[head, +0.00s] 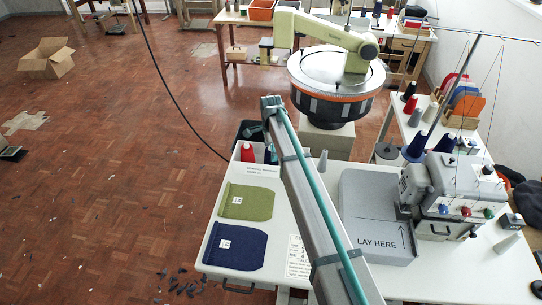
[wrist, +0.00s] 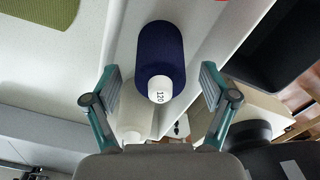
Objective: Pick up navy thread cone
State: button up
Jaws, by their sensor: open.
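A navy thread cone (wrist: 160,48) lies in the middle of the wrist view. Its pale end, marked 120 (wrist: 159,90), points toward my gripper. My gripper (wrist: 161,76) is open, with one teal-backed finger on each side of the cone. Gaps show between the cone and both fingers. Other navy cones (head: 414,149) stand on the right-hand table in the head view.
A pale cone (wrist: 133,125) is close below the navy one, near the left finger. A dark bin (wrist: 290,50) is to the right in the wrist view. Green cloth (head: 247,202) and navy cloth (head: 236,246) lie flat on the table.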

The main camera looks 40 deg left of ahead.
jog(key=shift+f, duration=0.5)
jog(key=c, duration=1.3)
jog(key=shift+r, duration=0.1)
jog(key=shift+c, duration=0.2)
